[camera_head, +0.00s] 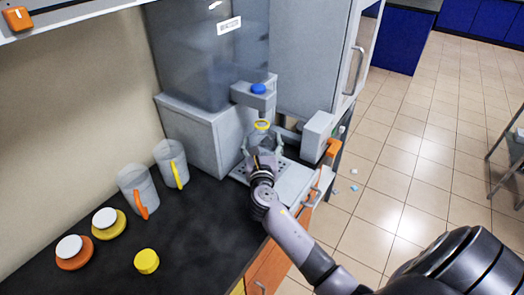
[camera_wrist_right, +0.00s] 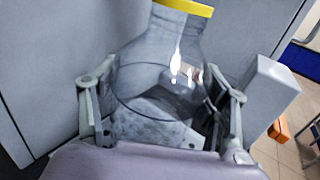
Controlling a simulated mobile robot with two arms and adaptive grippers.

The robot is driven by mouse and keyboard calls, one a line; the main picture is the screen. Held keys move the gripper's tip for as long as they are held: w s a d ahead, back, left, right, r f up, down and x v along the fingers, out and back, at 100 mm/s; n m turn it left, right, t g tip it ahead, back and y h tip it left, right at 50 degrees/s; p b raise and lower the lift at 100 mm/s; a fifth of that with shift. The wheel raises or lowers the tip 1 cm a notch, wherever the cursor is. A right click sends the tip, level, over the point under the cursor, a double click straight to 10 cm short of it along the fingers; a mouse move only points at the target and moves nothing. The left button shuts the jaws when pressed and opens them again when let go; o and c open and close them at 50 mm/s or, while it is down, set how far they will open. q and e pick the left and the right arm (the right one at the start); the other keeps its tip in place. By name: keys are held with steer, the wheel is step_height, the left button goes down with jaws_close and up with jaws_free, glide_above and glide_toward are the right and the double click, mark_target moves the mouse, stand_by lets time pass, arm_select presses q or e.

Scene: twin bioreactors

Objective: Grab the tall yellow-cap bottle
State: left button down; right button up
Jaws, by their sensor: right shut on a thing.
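A clear glass bottle with a yellow band at its neck (camera_head: 262,125) stands upright on the perforated platform of the grey machine, below a blue-knobbed head. My right gripper (camera_head: 263,149) reaches it from the front and is shut around its body. In the right wrist view the bottle (camera_wrist_right: 165,50) fills the space between the two fingers (camera_wrist_right: 160,100), one on each side. Its yellow neck band (camera_wrist_right: 186,7) is cut by the top edge. The bottle's lower part is largely hidden by the gripper. My left gripper is out of view.
Two clear jugs, one with an orange handle (camera_head: 133,190) and one with a yellow handle (camera_head: 170,160), stand at left. A yellow cap (camera_head: 146,261) and two white-topped discs lie on the dark counter (camera_head: 195,225). A grey box (camera_head: 316,135) stands close right of the bottle.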

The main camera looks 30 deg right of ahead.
steer(key=shift+c, duration=1.2)
steer(key=shift+r, duration=0.15)
